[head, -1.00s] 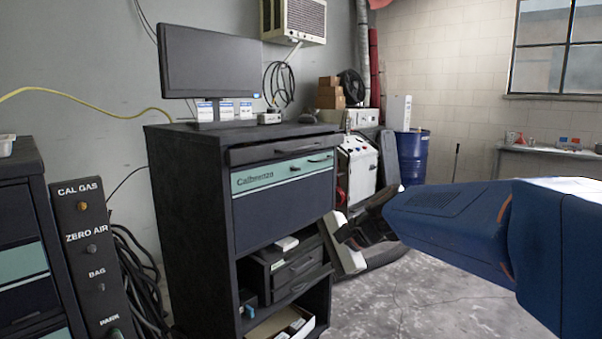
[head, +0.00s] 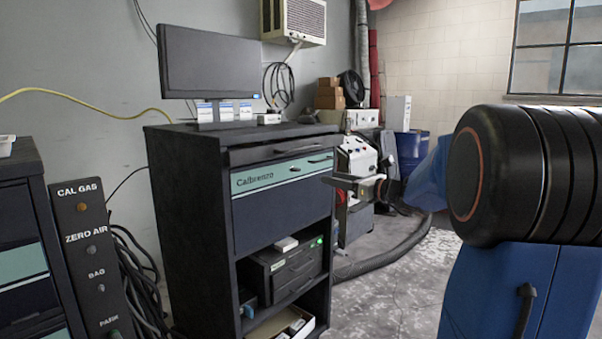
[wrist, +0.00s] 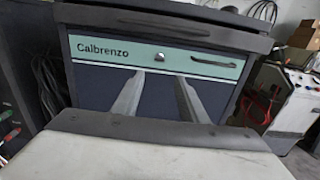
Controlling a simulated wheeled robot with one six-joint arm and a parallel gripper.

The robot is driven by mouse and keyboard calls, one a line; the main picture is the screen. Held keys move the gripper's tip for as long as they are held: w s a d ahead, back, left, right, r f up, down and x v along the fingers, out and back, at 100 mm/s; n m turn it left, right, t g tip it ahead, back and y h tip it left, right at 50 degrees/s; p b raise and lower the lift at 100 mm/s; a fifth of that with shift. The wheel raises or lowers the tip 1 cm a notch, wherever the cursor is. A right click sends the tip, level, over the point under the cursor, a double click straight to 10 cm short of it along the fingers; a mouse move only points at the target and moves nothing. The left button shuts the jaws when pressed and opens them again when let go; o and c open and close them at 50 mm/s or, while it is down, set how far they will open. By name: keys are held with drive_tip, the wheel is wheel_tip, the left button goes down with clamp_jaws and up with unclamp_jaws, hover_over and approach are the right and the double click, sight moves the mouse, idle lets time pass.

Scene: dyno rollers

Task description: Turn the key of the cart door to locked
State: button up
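The dark cart (head: 190,215) stands in the middle of the head view. Its dark blue door (head: 283,210) has a teal band lettered "Calbrenzo" and looks shut; it also shows in the wrist view (wrist: 95,90). A small silver key or lock (wrist: 159,57) sits on the teal band; it is tiny in the head view (head: 295,168). It is too small to tell how it is turned. My gripper (head: 338,181) is at the door's right in the head view. In the wrist view, its two fingers (wrist: 159,78) are apart and empty, pointing at the door just below the key.
A dark handle (wrist: 213,63) is right of the key. A drawer (head: 285,149) is above the door, and a monitor (head: 210,62) stands on top. Open shelves below hold a dark box (head: 292,272). A panel with knobs (head: 90,240) stands at the left.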

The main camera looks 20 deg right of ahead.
sight(299, 170)
drive_tip(key=x, duration=1.4)
drive_tip(key=shift+w+a, duration=0.15)
drive_tip(key=shift+w, duration=0.1)
clamp_jaws()
